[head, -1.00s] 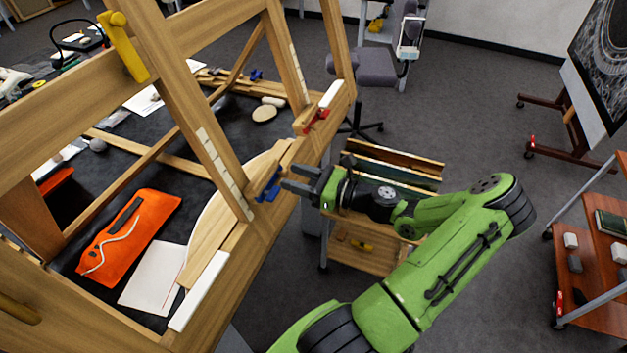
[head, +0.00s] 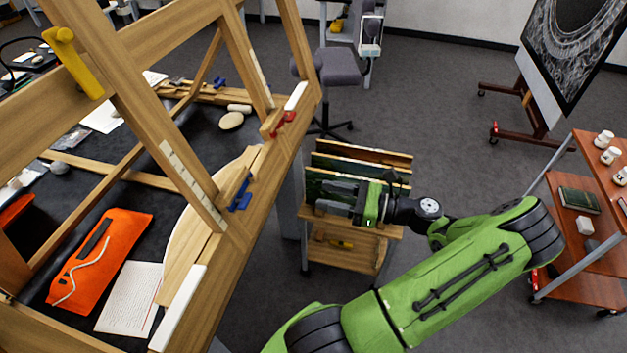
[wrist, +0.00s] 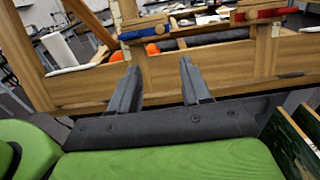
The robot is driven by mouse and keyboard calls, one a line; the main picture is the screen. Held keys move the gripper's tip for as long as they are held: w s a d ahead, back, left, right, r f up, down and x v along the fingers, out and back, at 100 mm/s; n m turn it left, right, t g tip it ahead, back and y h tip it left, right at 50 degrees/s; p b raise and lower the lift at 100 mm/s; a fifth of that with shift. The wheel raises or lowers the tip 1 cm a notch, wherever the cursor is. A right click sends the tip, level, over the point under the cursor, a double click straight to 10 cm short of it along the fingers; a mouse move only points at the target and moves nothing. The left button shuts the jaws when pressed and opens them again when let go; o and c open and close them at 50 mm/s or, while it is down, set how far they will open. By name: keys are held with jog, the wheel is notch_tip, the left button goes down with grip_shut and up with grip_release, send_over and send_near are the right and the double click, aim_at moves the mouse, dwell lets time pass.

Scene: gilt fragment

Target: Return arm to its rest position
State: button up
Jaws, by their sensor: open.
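My green arm reaches in from the bottom of the head view. My gripper (head: 336,197) is at its end, pointing left, in front of a small wooden cart of boards. In the wrist view my gripper (wrist: 158,84) shows two dark fingers spread apart with nothing between them. The wooden frame (wrist: 200,72) stands beyond the fingertips in the wrist view. In the head view there is a gap between the fingertips and the frame's blue clamp (head: 240,194).
The wooden frame (head: 258,228) fills the left, over a dark table with an orange pouch (head: 100,255). The wooden cart (head: 345,252) is beside my gripper. A reddish shelf cart (head: 572,218) stands at right, and an easel (head: 520,135) behind. Grey floor between is clear.

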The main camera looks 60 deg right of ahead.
jog(key=w+a+r+n+g, duration=0.1)
jog(key=w+a+n+g, duration=0.3)
jog(key=a+n+g, duration=0.4)
jog(key=w+a+n+g, duration=0.4)
jog(key=a+n+g, duration=0.2)
jog(key=a+n, duration=0.25)
jog(key=s+a+r+n+t+h, duration=0.1)
jog(key=s+a+r+n+h, duration=0.2)
jog(key=a+r+n, duration=0.3)
jog(key=s+a+r+n+t+h, duration=0.1)
jog(key=s+a+r+n+h, duration=0.2)
jog(key=n, duration=0.6)
jog(key=s+a+r, duration=0.2)
jog(key=s+r, duration=0.1)
jog(key=shift+a+t, duration=0.3)
jog(key=shift+a, duration=0.05)
jog(key=shift+r+n, duration=0.15)
jog(key=shift+n, duration=0.1)
